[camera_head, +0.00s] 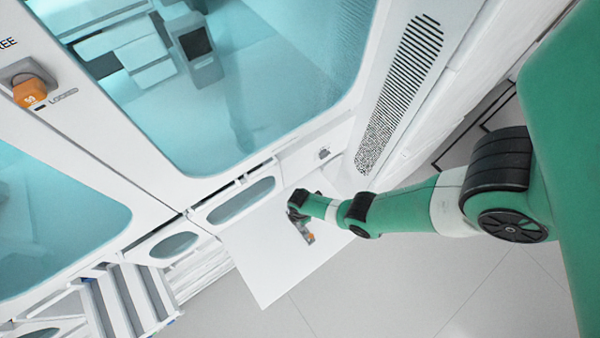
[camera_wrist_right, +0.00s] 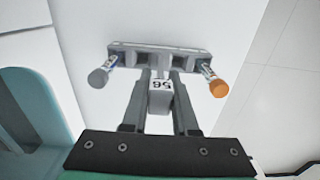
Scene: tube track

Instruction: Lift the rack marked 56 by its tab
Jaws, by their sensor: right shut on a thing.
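The rack marked 56 (camera_wrist_right: 125,52) is a grey bar with square openings, across the upper middle of the right wrist view. In the head view my right gripper (camera_head: 296,212) and the small rack (camera_head: 304,229) are over a white surface. I cannot tell whether the rack touches it. My left gripper is not in view.
The white shelf (camera_head: 265,270) projects from a white cabinet with large teal windows (camera_head: 250,90). An orange padlock (camera_head: 30,93) hangs at the upper left. White slatted structures (camera_head: 120,300) stand at the lower left. Open tiled floor (camera_head: 400,290) lies right of the shelf.

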